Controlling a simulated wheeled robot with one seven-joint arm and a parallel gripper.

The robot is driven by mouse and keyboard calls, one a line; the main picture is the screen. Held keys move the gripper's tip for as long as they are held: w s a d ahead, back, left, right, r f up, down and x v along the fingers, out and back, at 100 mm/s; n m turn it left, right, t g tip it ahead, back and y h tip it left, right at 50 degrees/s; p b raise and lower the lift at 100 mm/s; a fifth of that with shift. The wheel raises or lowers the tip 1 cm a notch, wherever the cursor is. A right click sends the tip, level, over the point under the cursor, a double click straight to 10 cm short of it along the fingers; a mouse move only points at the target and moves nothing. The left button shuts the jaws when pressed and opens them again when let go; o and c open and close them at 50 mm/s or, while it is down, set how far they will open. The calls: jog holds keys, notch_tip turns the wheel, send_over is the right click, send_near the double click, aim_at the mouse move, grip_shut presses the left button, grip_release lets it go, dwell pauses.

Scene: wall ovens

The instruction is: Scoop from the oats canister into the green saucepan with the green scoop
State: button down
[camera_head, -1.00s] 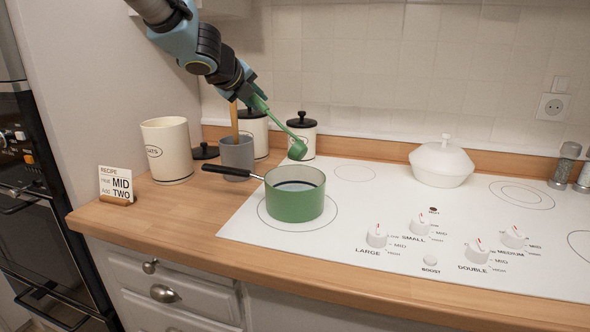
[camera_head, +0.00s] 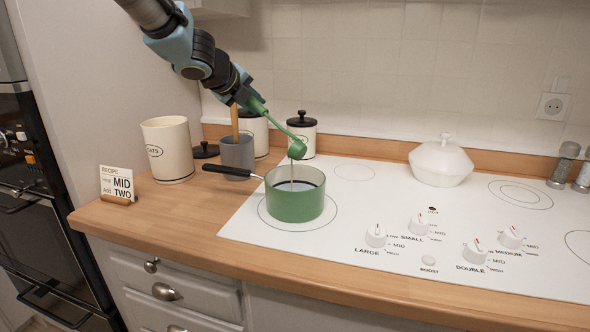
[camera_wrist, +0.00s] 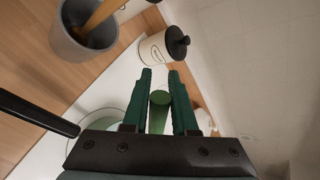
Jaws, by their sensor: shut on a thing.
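My gripper (camera_head: 250,97) is shut on the handle of the green scoop (camera_head: 297,150) and holds it above the green saucepan (camera_head: 296,206). The scoop's bowl hangs tilted down over the saucepan, and a thin pale stream runs from it into the pan. In the wrist view the scoop handle (camera_wrist: 158,112) lies between my gripper's two fingers (camera_wrist: 160,80); its bowl is hidden there. The saucepan stands on the large front-left cooktop ring, its dark handle pointing left. The cream oats canister (camera_head: 169,155) stands open on the wood counter at left; its contents are not visible.
A grey crock (camera_head: 237,155) with a wooden utensil stands behind the saucepan handle. A black lid (camera_head: 205,150) and lidded canisters (camera_head: 303,134) are at the back. A recipe card (camera_head: 117,184) reads MID and TWO. A white lidded pot (camera_head: 440,162) stands right; knobs line the front.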

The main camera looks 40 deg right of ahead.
jog(key=shift+w+a+f+n+g+p, duration=0.1)
jog(key=shift+w+f+n+g+p, duration=0.3)
jog(key=shift+f+p, duration=0.5)
jog(key=shift+w+a+f+n+g+p, duration=0.1)
jog(key=shift+w+f+n+g+p, duration=0.25)
jog(key=shift+f+p, duration=0.45)
jog(key=shift+w+a+f+n+g+p, duration=0.1)
jog(key=shift+w+f+n+g+p, duration=0.35)
jog(key=shift+p, duration=0.65)
dwell(1.5)
jog(key=shift+n+g+h, duration=0.5)
jog(key=shift+g, duration=0.3)
jog(key=shift+w+f+p, duration=0.15)
jog(key=shift+f+p, duration=0.95)
jog(key=shift+p, duration=0.1)
jog(key=shift+w+f+p, duration=0.1)
jog(key=shift+f+p, duration=0.95)
jog(key=shift+p, duration=0.15)
